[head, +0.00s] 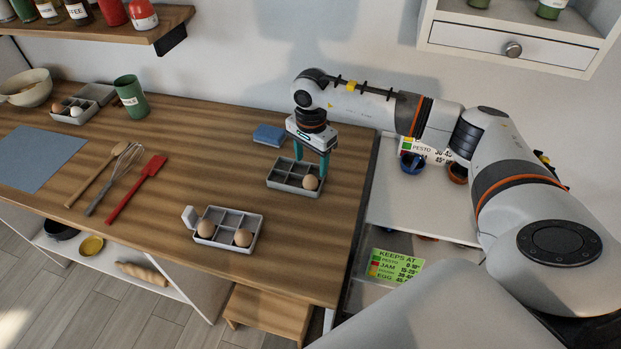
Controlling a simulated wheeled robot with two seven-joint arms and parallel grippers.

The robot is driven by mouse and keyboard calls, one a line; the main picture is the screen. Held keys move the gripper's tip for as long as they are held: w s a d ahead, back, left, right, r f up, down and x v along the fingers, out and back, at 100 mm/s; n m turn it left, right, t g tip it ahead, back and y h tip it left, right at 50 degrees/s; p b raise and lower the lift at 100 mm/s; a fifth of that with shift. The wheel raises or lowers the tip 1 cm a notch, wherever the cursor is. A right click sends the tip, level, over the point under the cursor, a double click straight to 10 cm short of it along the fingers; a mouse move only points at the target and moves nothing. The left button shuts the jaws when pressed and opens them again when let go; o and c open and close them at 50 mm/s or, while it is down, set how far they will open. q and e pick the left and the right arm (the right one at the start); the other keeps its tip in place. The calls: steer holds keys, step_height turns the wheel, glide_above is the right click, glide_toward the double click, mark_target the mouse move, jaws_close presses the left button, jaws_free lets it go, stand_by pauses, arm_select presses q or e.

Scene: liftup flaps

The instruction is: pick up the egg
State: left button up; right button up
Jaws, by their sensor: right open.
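My right gripper (311,166) points down over the rear grey egg tray (282,189), its two teal fingers apart. A brown egg (310,182) sits in that tray's front right compartment, close below the fingers. I cannot tell whether the fingers touch it. A nearer grey tray (226,246) holds two more brown eggs, one at the left (206,228) and one at the right (242,237). Another egg tray (66,118) at the far left holds a brown egg (58,108) and a white egg (76,112). My left gripper is not in view.
A blue block (269,135) lies behind the rear tray. A red spatula (137,188), whisk (116,175) and wooden spoon (98,174) lie left. A green cup (130,97) stands at the back. A drawer cabinet (505,45) hangs upper right. The table's middle (205,150) is clear.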

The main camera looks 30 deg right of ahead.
mark_target(310, 176)
steer(key=shift+w+f, duration=0.35)
steer(key=shift+f, duration=0.5)
step_height(310, 176, down, 2)
steer(key=shift+f+p, duration=0.1)
steer(key=shift+p, duration=0.95)
step_height(310, 176, down, 2)
steer(key=shift+s+f, duration=0.1)
steer(key=shift+s, duration=0.05)
steer(key=shift+f, duration=0.2)
steer(key=c, duration=0.8)
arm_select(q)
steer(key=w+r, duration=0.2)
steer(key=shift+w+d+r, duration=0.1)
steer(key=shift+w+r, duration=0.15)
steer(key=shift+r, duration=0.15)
